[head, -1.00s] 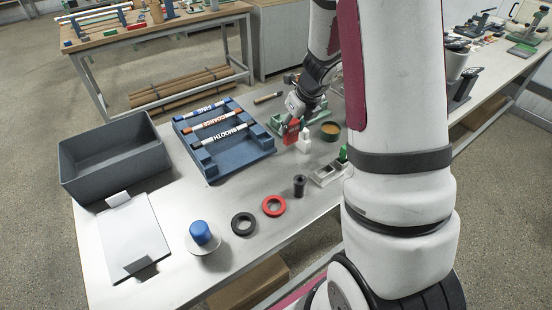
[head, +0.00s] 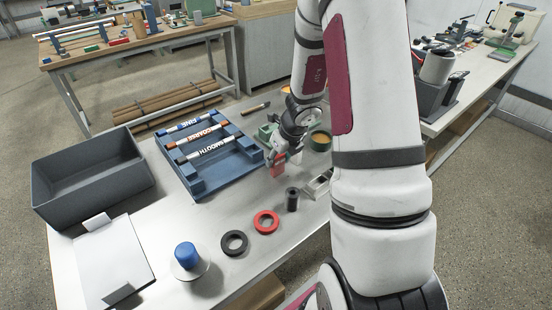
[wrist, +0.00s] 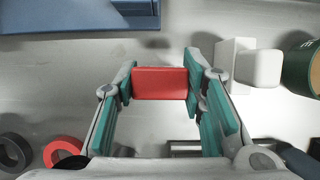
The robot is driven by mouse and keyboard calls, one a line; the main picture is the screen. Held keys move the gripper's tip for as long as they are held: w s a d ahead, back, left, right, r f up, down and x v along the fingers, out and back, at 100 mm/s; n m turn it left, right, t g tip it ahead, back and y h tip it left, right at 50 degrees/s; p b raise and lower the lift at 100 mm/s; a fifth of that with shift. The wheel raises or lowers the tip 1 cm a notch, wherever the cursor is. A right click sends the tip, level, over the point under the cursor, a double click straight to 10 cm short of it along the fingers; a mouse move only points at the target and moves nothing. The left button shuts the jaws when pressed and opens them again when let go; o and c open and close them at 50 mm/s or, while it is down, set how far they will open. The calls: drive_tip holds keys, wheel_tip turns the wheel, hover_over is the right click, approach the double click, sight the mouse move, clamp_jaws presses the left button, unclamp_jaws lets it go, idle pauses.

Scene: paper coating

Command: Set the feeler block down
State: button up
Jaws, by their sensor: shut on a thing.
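The red feeler block (head: 278,171) is held between the fingertips of my gripper (head: 281,158), close to the metal tabletop. In the wrist view the red block (wrist: 160,83) lies level across the gap between the teal-padded fingers. My gripper is shut on it. I cannot tell whether its underside touches the table. A white block (wrist: 230,62) stands just right of the right finger in the wrist view.
A blue rack (head: 208,181) with labelled bars is left of my gripper. A black cylinder (head: 292,199), a red ring (head: 265,222) and a black ring (head: 234,243) stand nearer. A grey bin (head: 92,190) is far left. Bare tabletop lies between rack and rings.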

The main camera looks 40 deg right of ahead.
idle(0.3)
drive_tip(key=o, duration=1.1)
drive_tip(key=shift+o, duration=0.2)
